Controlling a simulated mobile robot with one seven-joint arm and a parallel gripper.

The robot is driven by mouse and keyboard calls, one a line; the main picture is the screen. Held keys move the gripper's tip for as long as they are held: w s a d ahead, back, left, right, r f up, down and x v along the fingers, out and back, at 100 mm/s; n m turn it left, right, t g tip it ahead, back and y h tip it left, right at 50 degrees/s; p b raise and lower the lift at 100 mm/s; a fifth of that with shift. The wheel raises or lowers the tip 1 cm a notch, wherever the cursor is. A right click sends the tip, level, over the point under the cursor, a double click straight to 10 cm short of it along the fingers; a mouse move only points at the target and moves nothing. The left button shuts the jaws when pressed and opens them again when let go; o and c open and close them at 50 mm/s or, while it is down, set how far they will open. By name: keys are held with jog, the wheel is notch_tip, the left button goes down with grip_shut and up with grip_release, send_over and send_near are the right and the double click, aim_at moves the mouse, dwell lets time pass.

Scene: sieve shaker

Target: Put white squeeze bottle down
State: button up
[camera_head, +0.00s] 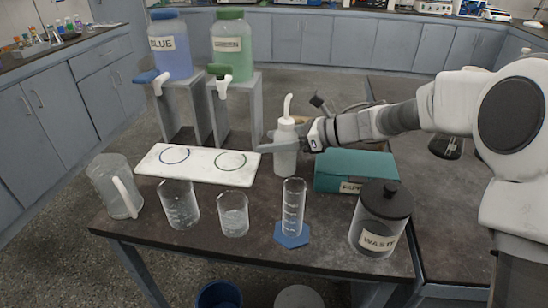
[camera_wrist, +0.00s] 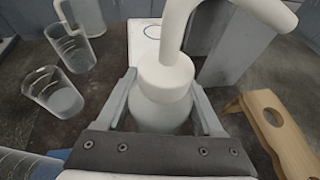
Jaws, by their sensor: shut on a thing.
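The white squeeze bottle (camera_head: 286,160) has a white cap and a bent spout. It stands upright at the middle of the dark table (camera_head: 330,258), between the white board and the teal box. My gripper (camera_head: 283,144) comes from the right and is shut around its upper body. In the wrist view the bottle (camera_wrist: 163,98) sits between the two fingers of my gripper (camera_wrist: 165,105). Its base looks at or very near the table top; I cannot tell whether it touches.
A white board (camera_head: 200,177) with two drawn circles lies left of the bottle. In front stand beakers (camera_head: 180,207) (camera_head: 233,214), a graduated cylinder (camera_head: 293,208) and a waste jar (camera_head: 379,222). A teal box (camera_head: 353,171) is at right. A wooden stand (camera_wrist: 272,120) shows in the wrist view.

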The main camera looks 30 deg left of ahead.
jog(key=shift+f+b, duration=0.6)
jog(key=shift+f, duration=1.3)
jog(key=shift+f, duration=0.1)
jog(key=shift+f, duration=0.1)
jog(key=o, duration=0.7)
